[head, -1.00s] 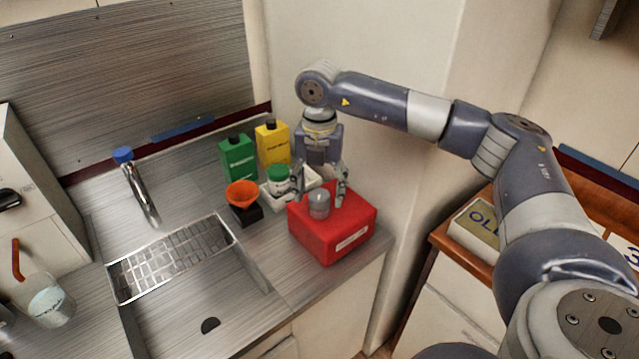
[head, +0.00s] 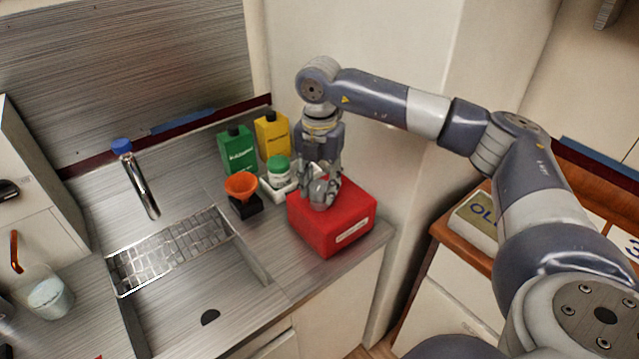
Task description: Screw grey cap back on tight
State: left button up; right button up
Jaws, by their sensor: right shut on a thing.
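The grey cap (head: 318,201) sits on top of the red box-shaped container (head: 338,234), which stands at the right front corner of the counter. My right gripper (head: 320,196) points down over the container, and its fingers are closed around the cap. The fingers hide most of the cap, so I cannot tell how far it is threaded on. My left gripper is not in the head view.
An orange funnel (head: 241,185) on a black stand is left of the container. A white tray with a green-lidded jar (head: 278,171), a green bottle (head: 237,150) and a yellow bottle (head: 272,136) stand behind. The sink (head: 200,300) lies left. The wall is close behind my right gripper.

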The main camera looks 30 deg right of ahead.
jog(key=m, duration=0.4)
jog(key=m+p, duration=0.1)
jog(key=m, duration=0.2)
jog(key=shift+m, duration=0.3)
jog(key=m, duration=0.3)
jog(key=shift+m+p, duration=0.4)
jog(key=m, duration=0.3)
jog(key=shift+m+p, duration=0.4)
jog(key=o, duration=0.9)
